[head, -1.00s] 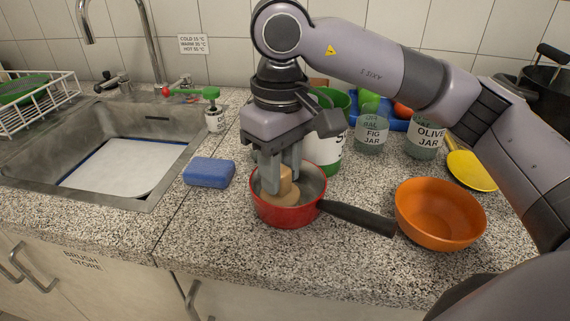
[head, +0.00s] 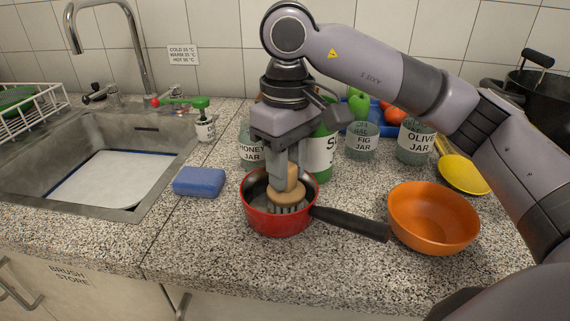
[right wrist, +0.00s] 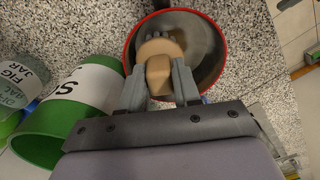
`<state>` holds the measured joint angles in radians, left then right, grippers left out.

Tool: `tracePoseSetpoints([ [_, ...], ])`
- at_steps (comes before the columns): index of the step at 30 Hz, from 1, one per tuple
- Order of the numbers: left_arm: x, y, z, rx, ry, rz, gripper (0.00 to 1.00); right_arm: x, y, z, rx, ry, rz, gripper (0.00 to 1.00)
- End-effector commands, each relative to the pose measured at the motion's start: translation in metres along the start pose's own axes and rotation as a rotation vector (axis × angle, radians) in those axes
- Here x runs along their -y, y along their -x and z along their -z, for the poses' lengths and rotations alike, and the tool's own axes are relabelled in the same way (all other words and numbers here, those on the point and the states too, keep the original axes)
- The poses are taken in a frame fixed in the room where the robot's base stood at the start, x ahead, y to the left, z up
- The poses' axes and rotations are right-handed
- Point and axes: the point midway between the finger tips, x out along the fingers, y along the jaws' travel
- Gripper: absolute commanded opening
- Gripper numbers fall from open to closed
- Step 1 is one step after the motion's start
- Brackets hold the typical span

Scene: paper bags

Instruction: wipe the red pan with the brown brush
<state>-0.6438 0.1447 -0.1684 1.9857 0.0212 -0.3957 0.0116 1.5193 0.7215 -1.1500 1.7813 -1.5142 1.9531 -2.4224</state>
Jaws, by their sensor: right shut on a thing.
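The red pan (head: 280,222) stands upright on the speckled counter, its dark handle pointing right. My right gripper (head: 287,178) is shut on the brown brush (head: 287,192) by its light wooden handle. The brush's round head and dark bristles are inside the pan. I cannot tell for sure whether the bristles touch the pan's floor. In the right wrist view the brush (right wrist: 159,72) sits between the two fingers, over the lower left part of the pan (right wrist: 211,92). My left gripper is not in view.
An orange bowl (head: 434,219) stands right of the pan, near its handle end. A blue sponge (head: 199,182) lies left, beside the sink (head: 100,165). Behind are a green-and-white canister (head: 321,153) and glass jars, including the fig jar (head: 362,142). The counter front is clear.

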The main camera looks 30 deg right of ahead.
Motion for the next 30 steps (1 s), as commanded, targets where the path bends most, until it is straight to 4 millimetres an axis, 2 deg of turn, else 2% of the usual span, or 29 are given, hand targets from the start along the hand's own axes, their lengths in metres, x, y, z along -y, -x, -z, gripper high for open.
tracePoseSetpoints([
  [16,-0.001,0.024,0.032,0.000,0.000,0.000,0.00,0.001,0.056,0.000,0.000,0.000,0.001,0.07],
  [30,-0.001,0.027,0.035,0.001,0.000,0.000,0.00,0.001,0.063,0.000,-0.002,0.001,0.002,0.07],
])
